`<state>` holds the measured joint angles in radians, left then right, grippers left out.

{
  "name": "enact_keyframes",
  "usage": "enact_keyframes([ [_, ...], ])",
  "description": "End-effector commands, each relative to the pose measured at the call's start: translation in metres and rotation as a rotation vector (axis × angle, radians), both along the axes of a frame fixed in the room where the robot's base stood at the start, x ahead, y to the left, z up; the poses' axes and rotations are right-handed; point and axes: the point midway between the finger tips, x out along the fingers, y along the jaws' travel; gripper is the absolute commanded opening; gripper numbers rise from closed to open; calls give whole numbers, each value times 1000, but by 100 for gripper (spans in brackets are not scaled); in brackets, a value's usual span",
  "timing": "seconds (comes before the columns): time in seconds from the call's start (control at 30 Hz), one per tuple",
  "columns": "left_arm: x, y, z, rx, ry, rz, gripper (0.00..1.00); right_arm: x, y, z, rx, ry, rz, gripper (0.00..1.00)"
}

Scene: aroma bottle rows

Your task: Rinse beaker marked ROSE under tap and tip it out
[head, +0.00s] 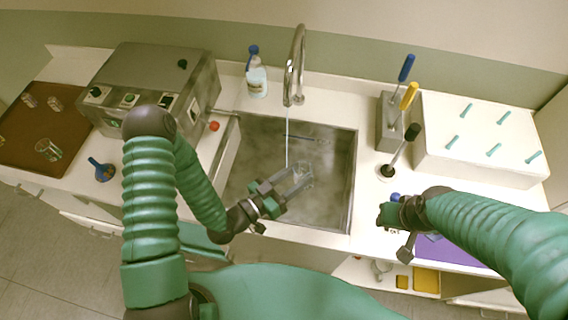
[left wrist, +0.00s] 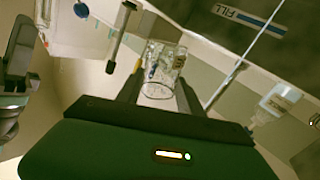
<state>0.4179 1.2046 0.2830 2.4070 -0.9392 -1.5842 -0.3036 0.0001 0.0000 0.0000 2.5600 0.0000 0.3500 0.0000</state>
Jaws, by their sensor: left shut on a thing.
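My left gripper (head: 285,190) is over the sink (head: 250,145), shut on a clear glass beaker (head: 302,171). The left wrist view shows the beaker (left wrist: 161,68) between the two fingers, with a small blue mark on its side; I cannot read a name on it. The tap (head: 297,65) stands behind the sink, and a thin stream of water (head: 287,138) falls from it. In the head view the stream comes down just left of the beaker; in the wrist view it passes to the beaker's right. My right gripper (head: 392,215) is over the counter right of the sink; its jaws are unclear.
A grey machine with buttons (head: 150,80) and a brown tray (head: 40,120) with glass beakers are at the left. A blue funnel-like thing (head: 102,170) stands near the tray. A soap bottle (head: 257,80), a holder with coloured handles (head: 390,125) and a white box (head: 480,140) line the back.

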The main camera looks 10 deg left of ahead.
Motion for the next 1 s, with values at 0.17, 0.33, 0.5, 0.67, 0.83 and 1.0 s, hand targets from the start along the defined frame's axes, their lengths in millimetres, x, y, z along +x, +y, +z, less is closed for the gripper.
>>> enact_keyframes([
  [0.17, -1, -1, 1, 13, -13, 1, 4, 0, 0, 0, 0, 0, 0, 36],
  [0.33, -3, -3, 2, 32, -34, -1, 4, 0, 0, -2, 0, 0, 0, 36],
  [0.5, -12, -12, 9, 134, -143, -2, 4, 0, 0, -8, 0, 0, 0, 36],
  [0.67, -14, -13, 12, 154, -165, 2, 4, 0, 0, -7, 0, 0, 0, 36],
  [0.83, -15, -14, 14, 153, -163, 1, 4, 0, 0, -6, 0, 0, 0, 36],
  [1.0, -24, -23, 29, 151, -162, -1, 4, 0, 0, 5, 0, 0, 0, 36],
])
